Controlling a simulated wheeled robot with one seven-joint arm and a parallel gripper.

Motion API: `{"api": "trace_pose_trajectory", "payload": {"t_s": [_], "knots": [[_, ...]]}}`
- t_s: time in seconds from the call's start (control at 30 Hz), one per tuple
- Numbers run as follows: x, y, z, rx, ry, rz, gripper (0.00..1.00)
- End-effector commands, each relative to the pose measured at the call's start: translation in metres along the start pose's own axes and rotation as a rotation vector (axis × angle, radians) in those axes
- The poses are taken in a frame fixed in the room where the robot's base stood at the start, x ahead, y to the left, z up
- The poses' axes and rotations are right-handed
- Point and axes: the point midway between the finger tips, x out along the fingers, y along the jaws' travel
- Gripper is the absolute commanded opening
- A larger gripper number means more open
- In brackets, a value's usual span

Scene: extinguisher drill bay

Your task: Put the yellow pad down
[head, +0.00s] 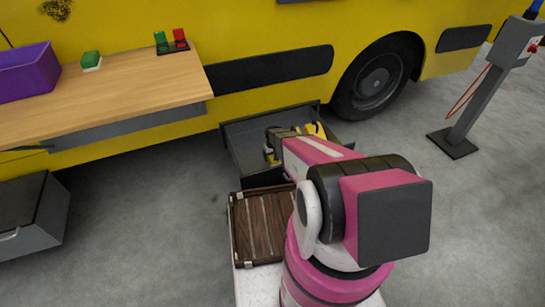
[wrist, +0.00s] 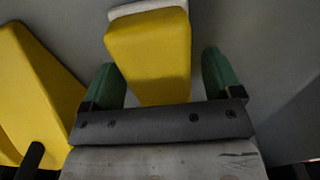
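The yellow pad (wrist: 150,48), a yellow block with a white layer at its far end, lies between the two green fingers of my gripper (wrist: 158,62) in the wrist view. A gap shows between the pad and the right finger; the left finger is close to the pad's edge, and contact cannot be told. The fingers are spread apart. In the head view my gripper (head: 274,144) is down inside the open grey drawer (head: 241,147) under the yellow vehicle, and my arm hides much of it.
Another yellow object (wrist: 32,85) is beside the left finger; yellow also shows in the drawer (head: 317,130). A wooden bench (head: 120,88) holds a purple bin (head: 25,75), a green pad (head: 91,60) and a red-green block stand (head: 173,48). A slatted brown tray (head: 260,228) is nearer me.

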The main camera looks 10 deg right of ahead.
Motion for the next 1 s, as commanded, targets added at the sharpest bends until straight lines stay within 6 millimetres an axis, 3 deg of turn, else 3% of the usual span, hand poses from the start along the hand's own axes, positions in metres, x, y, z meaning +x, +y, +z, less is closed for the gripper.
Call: {"api": "trace_pose_trajectory", "payload": {"t_s": [0.2,0.33,0.73,1.0], "knots": [[-0.002,0.0,0.0,0.0,0.0,0.0,0.85],[-0.013,0.0,0.001,0.0,0.001,0.0,0.85],[-0.09,0.0,0.001,0.0,0.002,0.0,0.85],[-0.12,0.0,0.0,0.0,0.001,0.0,0.85]]}}
